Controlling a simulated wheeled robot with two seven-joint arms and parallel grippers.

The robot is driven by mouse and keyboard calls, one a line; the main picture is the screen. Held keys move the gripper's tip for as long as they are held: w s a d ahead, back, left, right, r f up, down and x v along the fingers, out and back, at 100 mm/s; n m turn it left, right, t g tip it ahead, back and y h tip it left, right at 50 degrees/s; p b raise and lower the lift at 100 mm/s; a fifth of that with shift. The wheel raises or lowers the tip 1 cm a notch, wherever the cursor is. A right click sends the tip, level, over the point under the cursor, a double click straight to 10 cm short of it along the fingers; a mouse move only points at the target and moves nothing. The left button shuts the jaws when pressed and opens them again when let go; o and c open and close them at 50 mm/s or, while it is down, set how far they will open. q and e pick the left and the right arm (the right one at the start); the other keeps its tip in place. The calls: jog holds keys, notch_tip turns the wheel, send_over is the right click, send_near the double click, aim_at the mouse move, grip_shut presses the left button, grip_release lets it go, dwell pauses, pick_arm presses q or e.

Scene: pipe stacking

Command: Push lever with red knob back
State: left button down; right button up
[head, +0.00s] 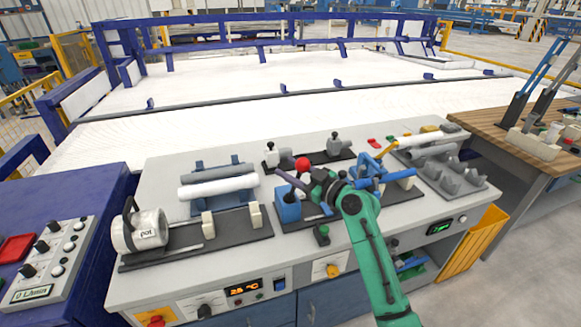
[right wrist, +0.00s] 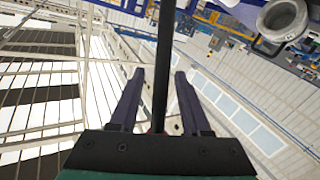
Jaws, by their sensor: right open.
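The red knob (head: 302,163) shows in the head view above the blue fixture (head: 288,207) on the middle dark base plate. My right gripper (head: 318,187) is just to the right of and below the knob, partly in front of the fixture. In the right wrist view its two dark fingers (right wrist: 157,90) are spread apart. A dark rod (right wrist: 164,45), which looks like the lever, runs between them in the picture. A small red patch shows near its lower end. Whether the fingers touch the rod cannot be told. My left gripper is out of view.
Grey and white pipes (head: 218,187) lie in a rack to the left. A white cylinder clamp (head: 139,230) stands farther left. A blue-handled clamp (head: 370,165) is close right of my gripper. A grey pipe holder (head: 450,175) sits at right.

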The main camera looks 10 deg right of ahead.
grip_shut()
dwell(1.3)
